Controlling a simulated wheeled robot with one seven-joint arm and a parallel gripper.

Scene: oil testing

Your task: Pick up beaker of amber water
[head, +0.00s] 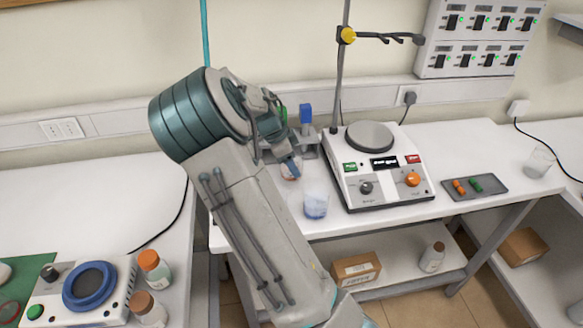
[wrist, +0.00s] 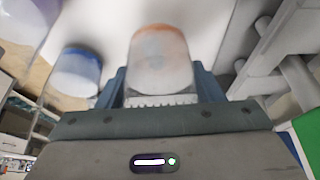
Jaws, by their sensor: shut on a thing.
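The beaker of amber water (wrist: 160,58) is a clear beaker with an orange tint, between the two blue fingers of my gripper (wrist: 161,80) in the wrist view. The fingers are shut on it. In the head view my gripper (head: 288,167) is low over the middle table, and the beaker is mostly hidden by my arm and fingers. I cannot tell whether it touches the tabletop.
A beaker of blue liquid (head: 316,204) stands close to the right of my gripper; it also shows in the wrist view (wrist: 75,72). A hotplate stirrer (head: 378,190) with a stand rod (head: 341,80) is behind it. An empty beaker (head: 539,163) stands far right.

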